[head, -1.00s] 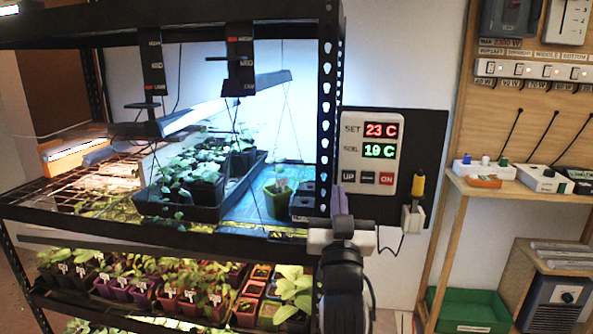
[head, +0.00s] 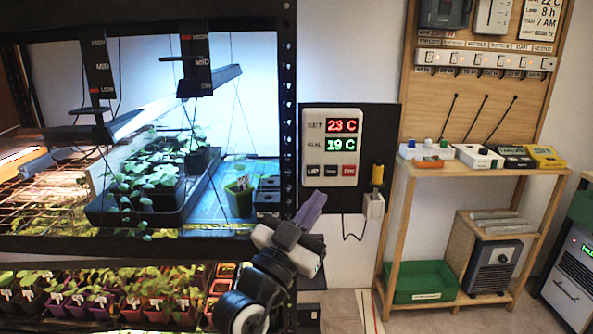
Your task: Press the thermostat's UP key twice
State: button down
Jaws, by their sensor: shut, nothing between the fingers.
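The thermostat (head: 351,157) is a white box on a dark panel right of the rack. Its red SET display (head: 342,125) reads 23 C and its green SOIL display (head: 341,144) reads 19 C. The UP key (head: 313,171) is the dark left key of the bottom row, beside a dark middle key and a red key (head: 349,171). My gripper (head: 317,198) is shut and empty, its fingers pointing up and right. In the picture its tips lie just below the UP key. I cannot tell the depth gap; no contact is evident.
A yellow-handled item (head: 377,175) in a white holder (head: 373,206) hangs right of the thermostat. The black plant rack (head: 287,100) stands close on the left. A wooden shelf unit (head: 480,172) with small devices is on the right. Floor shows between them.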

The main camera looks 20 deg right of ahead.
aim_at(313, 171)
jog(key=shift+w+d, duration=0.4)
jog(key=shift+w, duration=1)
jog(key=shift+w+d, duration=0.45)
jog(key=shift+w, duration=1)
jog(key=shift+w+d, duration=0.4)
jog(key=shift+w, duration=1)
jog(key=shift+w+f+b, duration=0.1)
jog(key=shift+b, duration=0.25)
jog(key=shift+w, duration=0.15)
jog(key=shift+w+d+b, duration=0.1)
jog(key=shift+w+b, duration=0.05)
jog(key=shift+b, duration=0.15)
